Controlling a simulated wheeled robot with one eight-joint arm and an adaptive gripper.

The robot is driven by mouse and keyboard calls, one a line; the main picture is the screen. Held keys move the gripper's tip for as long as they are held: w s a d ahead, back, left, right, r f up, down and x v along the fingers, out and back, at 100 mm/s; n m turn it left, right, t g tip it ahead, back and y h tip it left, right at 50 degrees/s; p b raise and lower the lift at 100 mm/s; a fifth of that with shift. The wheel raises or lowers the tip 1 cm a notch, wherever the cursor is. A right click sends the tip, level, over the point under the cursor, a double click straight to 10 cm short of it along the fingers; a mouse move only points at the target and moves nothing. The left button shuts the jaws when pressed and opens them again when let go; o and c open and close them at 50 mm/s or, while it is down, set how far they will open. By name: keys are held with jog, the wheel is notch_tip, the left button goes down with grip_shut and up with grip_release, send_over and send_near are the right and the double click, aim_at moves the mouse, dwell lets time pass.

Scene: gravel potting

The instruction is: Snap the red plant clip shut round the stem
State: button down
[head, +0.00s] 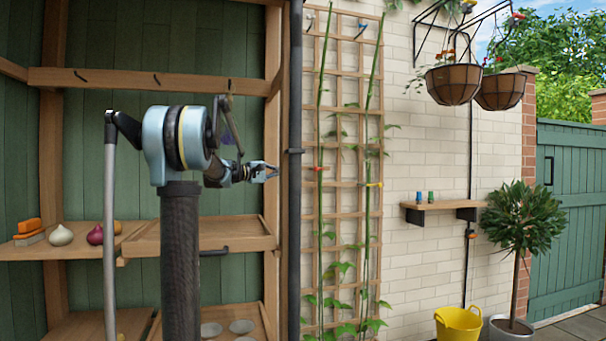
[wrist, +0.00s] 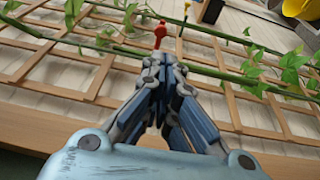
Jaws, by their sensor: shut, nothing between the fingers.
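The red plant clip (head: 318,169) is on the left green stem (head: 322,120) in front of the wooden trellis. It also shows in the wrist view (wrist: 160,34), just beyond my fingertips. I cannot tell whether its jaws are open or closed. My gripper (head: 273,171) points right toward the clip at about its height, with a gap between them. In the wrist view, the fingers (wrist: 160,68) are together and empty. A yellow clip (head: 374,184) sits on the right stem (head: 371,130).
A dark upright pipe (head: 295,100) stands between the shelving and the trellis (head: 343,14). Wooden shelves (head: 225,232) lie behind and below my arm. A wall shelf (head: 440,205), hanging baskets (head: 453,84), a yellow tub (head: 459,325) and a potted tree (head: 520,215) are farther right.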

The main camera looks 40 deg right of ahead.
aim_at(316, 169)
jog(key=s+d+g, duration=0.1)
jog(key=d, duration=1.1)
jog(key=shift+s+r+m, duration=0.2)
jog(key=shift+s+m, duration=0.1)
jog(key=shift+m, duration=0.1)
jog(key=shift+s, duration=0.25)
jog(key=shift+w, duration=0.1)
